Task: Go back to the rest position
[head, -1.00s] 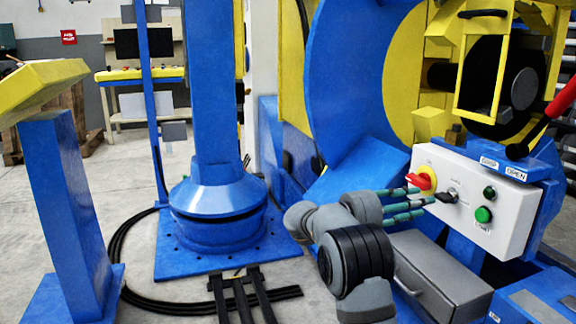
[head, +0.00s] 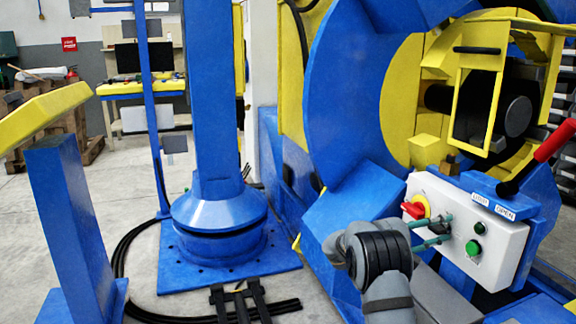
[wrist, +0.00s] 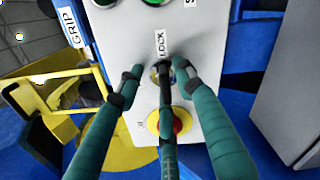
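My gripper (head: 447,229) is at the white control panel (head: 500,245), its teal fingers pointing at the panel face. In the wrist view my gripper (wrist: 162,75) has its fingers spread, with gaps between them. They stand around a small rotary switch (wrist: 156,73) below the "LOCK" label (wrist: 162,44). The outer fingertips are apart from the switch; I cannot tell whether the middle finger, which partly covers it, touches it. The red and yellow knob (head: 416,207) is beside the fingers, and in the wrist view the middle finger crosses in front of it.
Green (head: 473,248) and dark buttons are on the panel's right half. A red-handled lever (head: 553,142) rises above the panel. The large blue positioner ring (head: 350,95) stands behind. A blue column (head: 210,110) is to the left, with cables on the floor. Open floor (head: 140,190) lies farther left.

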